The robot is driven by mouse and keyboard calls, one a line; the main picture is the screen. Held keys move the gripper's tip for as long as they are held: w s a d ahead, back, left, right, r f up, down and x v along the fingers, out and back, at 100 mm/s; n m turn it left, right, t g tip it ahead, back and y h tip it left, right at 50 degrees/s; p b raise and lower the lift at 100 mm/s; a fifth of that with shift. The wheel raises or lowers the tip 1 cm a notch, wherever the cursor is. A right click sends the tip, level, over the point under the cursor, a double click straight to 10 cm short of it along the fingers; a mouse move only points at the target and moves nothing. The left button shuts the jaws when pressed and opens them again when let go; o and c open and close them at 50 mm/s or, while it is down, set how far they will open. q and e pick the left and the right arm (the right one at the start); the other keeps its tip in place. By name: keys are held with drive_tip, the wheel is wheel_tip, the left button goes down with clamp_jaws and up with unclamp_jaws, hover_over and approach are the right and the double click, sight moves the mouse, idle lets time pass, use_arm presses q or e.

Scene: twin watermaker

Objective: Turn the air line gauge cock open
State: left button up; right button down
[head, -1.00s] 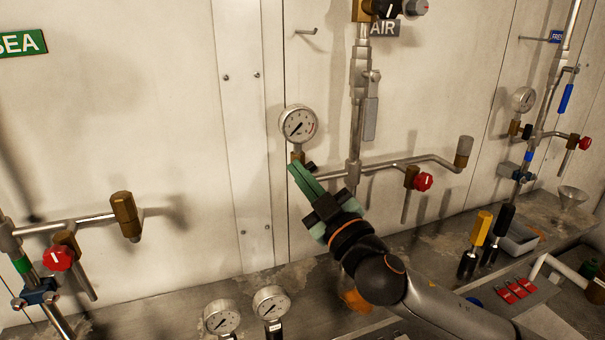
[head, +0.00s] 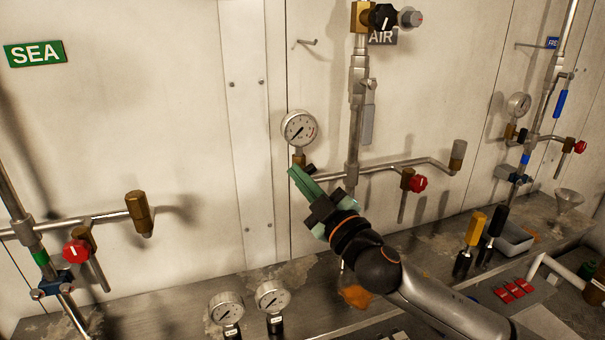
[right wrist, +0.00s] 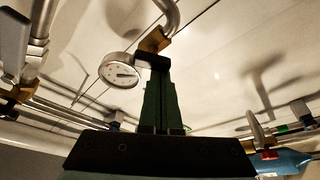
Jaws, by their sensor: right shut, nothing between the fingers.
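The air line gauge (head: 299,128) is a round white dial on the wall, left of the vertical air pipe (head: 354,140). Below it is a brass gauge cock (head: 298,159) with a small black handle (head: 311,169) pointing right and slightly down. My right gripper (head: 292,172) is shut and empty, its green fingertips just below the cock; I cannot tell whether they touch it. In the right wrist view the shut fingers (right wrist: 160,75) point up at the black handle (right wrist: 152,60), with the brass body (right wrist: 154,40) beyond and the gauge (right wrist: 118,70) to the left. My left gripper is not in view.
A horizontal pipe with a red knob (head: 418,184) runs right of my gripper. Two loose gauges (head: 226,308) and yellow and black handled tools (head: 473,229) stand on the bench. The wall left of the cock is clear.

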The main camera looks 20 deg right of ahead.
use_arm(q)
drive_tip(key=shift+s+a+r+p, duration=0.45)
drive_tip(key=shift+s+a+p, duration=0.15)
drive_tip(key=shift+p, duration=0.2)
use_arm(e)
drive_tip(key=shift+f+n+y, duration=0.15)
drive_tip(key=shift+n+y, duration=0.15)
drive_tip(key=shift+n, duration=0.6)
drive_tip(key=shift+f, duration=0.1)
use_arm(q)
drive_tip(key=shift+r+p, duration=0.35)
use_arm(e)
drive_tip(key=shift+n+g, duration=0.3)
use_arm(q)
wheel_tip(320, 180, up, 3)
drive_tip(key=p, duration=0.3)
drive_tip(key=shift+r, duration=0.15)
use_arm(e)
drive_tip(key=n, duration=0.1)
drive_tip(key=n+g, duration=0.1)
drive_tip(key=n, duration=0.1)
drive_tip(key=shift+d+f+n+y, duration=0.1)
drive_tip(key=shift+f+n+y, duration=0.1)
drive_tip(key=shift+n+y, duration=0.1)
use_arm(q)
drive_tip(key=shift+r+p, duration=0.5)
drive_tip(key=shift+p, duration=0.15)
use_arm(e)
drive_tip(key=shift+f, duration=0.2)
